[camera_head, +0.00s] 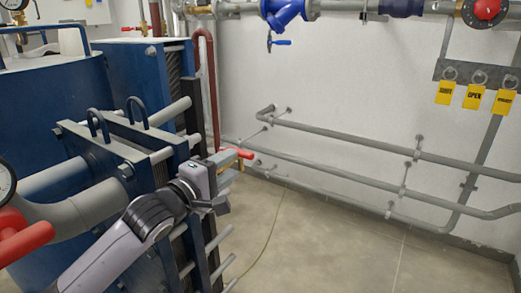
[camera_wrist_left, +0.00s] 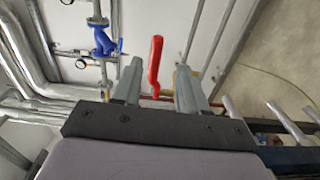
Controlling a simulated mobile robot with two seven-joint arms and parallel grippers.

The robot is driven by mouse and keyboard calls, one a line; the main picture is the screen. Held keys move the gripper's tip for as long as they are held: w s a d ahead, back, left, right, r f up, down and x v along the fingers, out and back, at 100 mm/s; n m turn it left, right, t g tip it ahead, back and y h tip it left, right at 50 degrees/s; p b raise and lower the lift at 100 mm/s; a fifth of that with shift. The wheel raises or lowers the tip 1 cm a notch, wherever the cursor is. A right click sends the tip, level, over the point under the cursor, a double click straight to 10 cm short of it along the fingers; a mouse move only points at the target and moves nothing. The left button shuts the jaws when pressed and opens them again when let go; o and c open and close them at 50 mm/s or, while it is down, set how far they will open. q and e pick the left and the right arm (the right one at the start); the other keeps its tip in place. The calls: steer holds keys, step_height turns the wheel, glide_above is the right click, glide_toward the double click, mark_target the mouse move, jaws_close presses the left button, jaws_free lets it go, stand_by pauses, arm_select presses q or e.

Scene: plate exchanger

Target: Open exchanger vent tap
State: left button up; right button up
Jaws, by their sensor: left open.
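The vent tap's red lever handle (camera_head: 240,152) shows just beyond my left gripper (camera_head: 228,180), at the right side of the blue plate exchanger (camera_head: 90,150). In the left wrist view the red handle (camera_wrist_left: 155,62) stands between the two grey fingers of my left gripper (camera_wrist_left: 158,72). The fingers are open, with a visible gap on each side of the handle. A brass-coloured part shows beside the handle, partly hidden by the right finger. My right gripper is in neither view.
A grey pipe with a red handwheel (camera_head: 22,238) is at the lower left. Exchanger tie rods (camera_head: 205,248) stick out below my gripper. A blue valve (camera_head: 284,12) and yellow tags (camera_head: 473,97) are on the back wall. The floor (camera_head: 330,245) at right is clear.

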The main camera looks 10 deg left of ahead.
mark_target(248, 151)
arm_select(q)
steer(key=shift+r+x, duration=0.2)
steer(key=shift+x, duration=1.7)
steer(key=shift+r+x, duration=0.15)
steer(key=shift+x, duration=1.8)
jaws_close()
